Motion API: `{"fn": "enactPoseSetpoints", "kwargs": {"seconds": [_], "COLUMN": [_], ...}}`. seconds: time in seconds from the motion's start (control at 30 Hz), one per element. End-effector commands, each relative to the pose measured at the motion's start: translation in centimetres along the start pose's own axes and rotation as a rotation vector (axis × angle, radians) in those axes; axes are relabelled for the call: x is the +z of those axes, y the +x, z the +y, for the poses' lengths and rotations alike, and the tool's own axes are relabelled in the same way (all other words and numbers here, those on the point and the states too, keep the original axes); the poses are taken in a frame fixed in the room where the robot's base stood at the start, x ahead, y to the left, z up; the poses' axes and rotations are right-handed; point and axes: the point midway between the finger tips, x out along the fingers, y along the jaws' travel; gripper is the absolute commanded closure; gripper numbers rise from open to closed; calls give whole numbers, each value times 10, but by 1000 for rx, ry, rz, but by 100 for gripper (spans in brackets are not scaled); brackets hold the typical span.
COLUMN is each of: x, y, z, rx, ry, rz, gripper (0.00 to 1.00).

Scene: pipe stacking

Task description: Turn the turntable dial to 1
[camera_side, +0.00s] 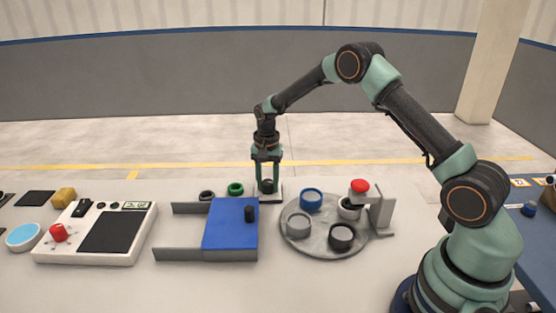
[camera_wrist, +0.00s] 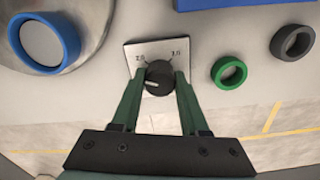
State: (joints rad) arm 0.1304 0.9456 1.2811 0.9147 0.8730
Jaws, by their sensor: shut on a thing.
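The dial (camera_wrist: 159,72) is a black round knob on a pale plate (camera_wrist: 143,50) with small number marks around its far side. A pale line on the knob points roughly left in the wrist view. My gripper (camera_wrist: 158,80) points down and is shut on the dial, one green finger on each side. In the side view my gripper (camera_side: 267,178) is at the dial plate (camera_side: 272,198), behind the blue cover and the turntable. The turntable (camera_side: 318,229) is a grey disc carrying a blue ring (camera_side: 311,199) and other rings.
A red-topped post (camera_side: 360,187) on a grey bracket (camera_side: 382,211) stands at the turntable's right. Loose green (camera_wrist: 229,73) and dark (camera_wrist: 292,42) rings lie beside the dial. A blue slide (camera_side: 230,230) and a control box (camera_side: 97,232) stand left. The front table is clear.

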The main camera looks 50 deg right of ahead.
Motion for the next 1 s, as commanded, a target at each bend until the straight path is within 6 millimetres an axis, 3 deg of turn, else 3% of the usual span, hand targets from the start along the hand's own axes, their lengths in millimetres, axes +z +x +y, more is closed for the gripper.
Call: {"fn": "enactPoseSetpoints", "kwargs": {"seconds": [1.0], "x": [0], "y": [-1], "z": [0], "rx": [0], "ry": [-945], "rz": [-1], "gripper": [100]}}
